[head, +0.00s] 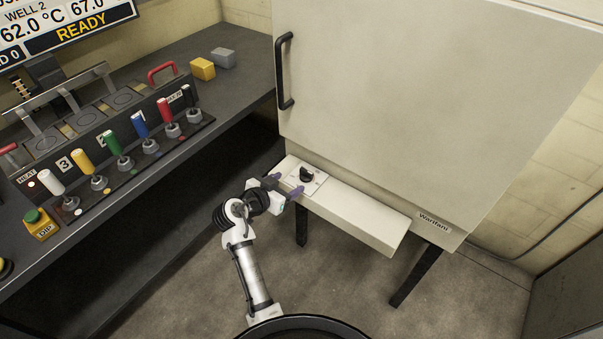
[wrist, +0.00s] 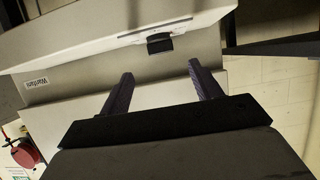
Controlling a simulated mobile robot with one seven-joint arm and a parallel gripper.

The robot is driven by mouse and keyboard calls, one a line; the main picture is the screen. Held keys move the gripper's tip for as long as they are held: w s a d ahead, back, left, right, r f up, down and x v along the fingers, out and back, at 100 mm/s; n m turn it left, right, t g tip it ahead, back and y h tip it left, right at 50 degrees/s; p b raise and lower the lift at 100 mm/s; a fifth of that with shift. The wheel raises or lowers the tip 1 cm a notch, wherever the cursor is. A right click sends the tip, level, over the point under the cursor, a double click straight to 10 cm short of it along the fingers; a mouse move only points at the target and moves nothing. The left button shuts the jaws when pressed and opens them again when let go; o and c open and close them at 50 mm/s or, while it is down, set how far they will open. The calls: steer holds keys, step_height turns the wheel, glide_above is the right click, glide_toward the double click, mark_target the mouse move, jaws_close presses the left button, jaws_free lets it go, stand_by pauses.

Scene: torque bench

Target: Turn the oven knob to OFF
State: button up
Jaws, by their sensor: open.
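The oven knob (head: 306,174) is small and black, on a white plate (head: 318,183) at the left of the oven's lower front ledge. In the wrist view the knob (wrist: 159,44) shows ahead of the fingertips, a little above the gap between them. My gripper (head: 286,184) is open beside the knob in the head view. Its two purple fingers (wrist: 160,70) are spread with nothing between them, and the knob appears beyond their tips. The markings on the plate are too small to read, so the knob's setting cannot be told.
The oven door (head: 420,100) is closed, with a black handle (head: 285,70) above the ledge. A dark bench (head: 235,80) at the left holds a row of coloured levers (head: 115,145) and two small blocks (head: 203,69). The floor below the ledge is clear around the oven legs.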

mark_target(305, 173)
steer(key=p+x, duration=0.1)
steer(key=x, duration=0.7)
steer(key=shift+w+d, duration=0.15)
steer(key=shift+w, duration=0.05)
steer(key=c, duration=1)
